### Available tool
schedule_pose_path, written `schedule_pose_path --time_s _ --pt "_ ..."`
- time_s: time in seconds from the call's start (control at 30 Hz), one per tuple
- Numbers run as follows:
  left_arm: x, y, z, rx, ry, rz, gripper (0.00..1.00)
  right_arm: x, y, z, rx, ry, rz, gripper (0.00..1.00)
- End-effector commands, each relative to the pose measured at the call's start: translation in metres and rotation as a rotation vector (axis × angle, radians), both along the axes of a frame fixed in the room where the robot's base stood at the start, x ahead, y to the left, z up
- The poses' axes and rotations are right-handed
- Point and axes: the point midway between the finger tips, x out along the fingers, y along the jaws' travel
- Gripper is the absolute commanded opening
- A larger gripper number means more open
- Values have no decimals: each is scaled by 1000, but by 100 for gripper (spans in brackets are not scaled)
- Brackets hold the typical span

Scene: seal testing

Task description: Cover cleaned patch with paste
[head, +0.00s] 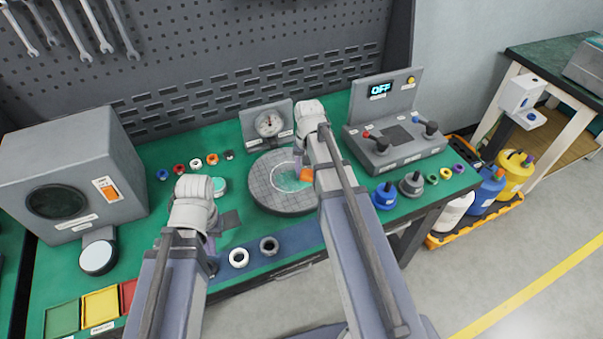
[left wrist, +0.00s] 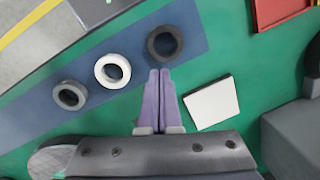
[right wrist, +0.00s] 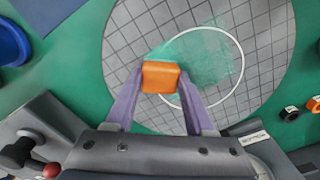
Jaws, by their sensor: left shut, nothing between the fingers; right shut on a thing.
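A round grey gridded disc (head: 270,199) lies on the green bench with a white circle drawn on it. A translucent teal paste smear (right wrist: 215,62) covers part of the circle's inside and spills past its left edge in the right wrist view. My right gripper (right wrist: 163,95) is shut on an orange block (right wrist: 161,77), held over the disc at the circle's edge; whether it touches is unclear. The block also shows in the head view (head: 306,175). My left gripper (left wrist: 158,72) is shut and empty, near several rings. A small pot with teal contents (head: 219,186) stands left of the disc.
A dial gauge (head: 268,123) stands behind the disc. A control box reading OFF (head: 397,138) is to its right. Rings (head: 238,257) lie on a blue strip in front. A grey machine (head: 70,175) fills the left. Blue and grey weights (head: 385,195) sit right.

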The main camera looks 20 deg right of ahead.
Motion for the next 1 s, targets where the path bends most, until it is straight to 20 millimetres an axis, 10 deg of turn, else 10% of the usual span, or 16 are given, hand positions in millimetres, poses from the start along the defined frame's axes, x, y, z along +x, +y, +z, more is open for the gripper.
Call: schedule_pose_path --time_s 1.0 --pt "0 0 0 0 0 0 0 10 16 0 -2 0 2 9"
